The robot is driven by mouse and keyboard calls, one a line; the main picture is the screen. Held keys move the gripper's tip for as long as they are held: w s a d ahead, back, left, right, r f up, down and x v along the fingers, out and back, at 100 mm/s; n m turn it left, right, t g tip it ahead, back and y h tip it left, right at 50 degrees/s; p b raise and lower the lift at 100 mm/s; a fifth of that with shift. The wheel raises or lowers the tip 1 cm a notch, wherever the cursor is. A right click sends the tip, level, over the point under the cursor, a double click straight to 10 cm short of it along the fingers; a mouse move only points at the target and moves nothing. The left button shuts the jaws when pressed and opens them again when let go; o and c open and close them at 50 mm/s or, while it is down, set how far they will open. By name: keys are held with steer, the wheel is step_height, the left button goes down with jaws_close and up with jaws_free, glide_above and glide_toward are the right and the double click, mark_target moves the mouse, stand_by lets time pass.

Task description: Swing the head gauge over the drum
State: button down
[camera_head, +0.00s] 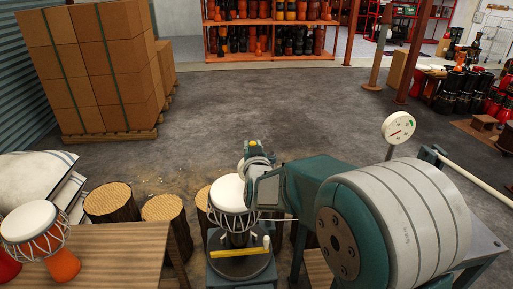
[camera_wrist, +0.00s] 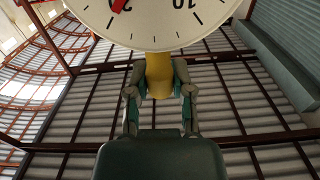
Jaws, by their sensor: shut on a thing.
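The head gauge (camera_head: 398,127) is a round white dial with a red needle, standing right of the drum and clear of it in the head view. Its dial fills the top of the wrist view (camera_wrist: 165,25), with a yellow grip (camera_wrist: 158,78) below it. My gripper (camera_wrist: 158,88) is shut on this yellow grip, one finger on each side. In the head view my arm hides the gripper. The drum (camera_head: 230,192), with a white head and pale lacing, stands upright on a dark round plate (camera_head: 242,268). Nothing covers its head from above.
A second drum (camera_head: 30,220) and a wooden table (camera_head: 105,250) are at the left. Log stools (camera_head: 112,203) stand behind. A teal part with a yellow cap (camera_head: 253,144) rises close beside the upright drum. Stacked cartons (camera_head: 95,70) stand far left; the middle floor is free.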

steer(key=shift+a, duration=0.2)
stand_by(0.4)
steer(key=shift+c, duration=2.4)
jaws_free()
steer(key=s+d, duration=0.1)
steer(key=s, duration=1)
steer(key=shift+s+d, duration=0.2)
steer(key=shift+s, duration=0.15)
steer(key=shift+f, duration=0.1)
